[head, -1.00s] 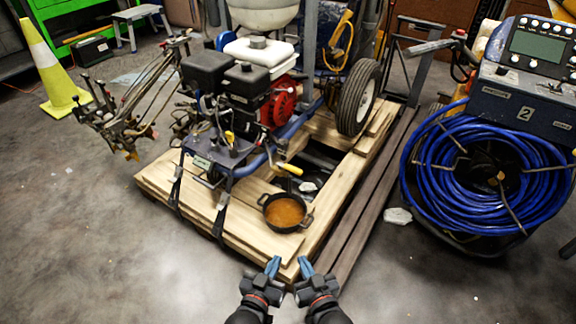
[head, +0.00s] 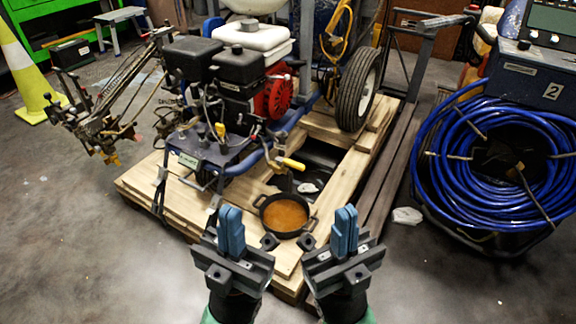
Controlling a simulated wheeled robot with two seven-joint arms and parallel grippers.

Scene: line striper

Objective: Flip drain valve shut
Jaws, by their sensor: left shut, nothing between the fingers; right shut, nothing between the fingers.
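The line striper (head: 238,90) stands on a wooden pallet (head: 340,182), with a black engine, a red engine cover and a large wheel. A yellow-handled lever (head: 290,164), which looks like the drain valve, sticks out low on its front right side, above a black pan (head: 284,214) of orange-brown liquid. The lever points to the right. My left gripper (head: 231,230) and my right gripper (head: 345,230) are both shut and empty, in front of the pan on either side of it. Neither touches the lever.
A blue hose reel (head: 490,165) stands on the right below a control panel. A yellow cone (head: 20,65) and a metal spray-arm assembly (head: 105,120) are on the left. A dark beam (head: 395,165) runs along the pallet's right side. The floor at front left is clear.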

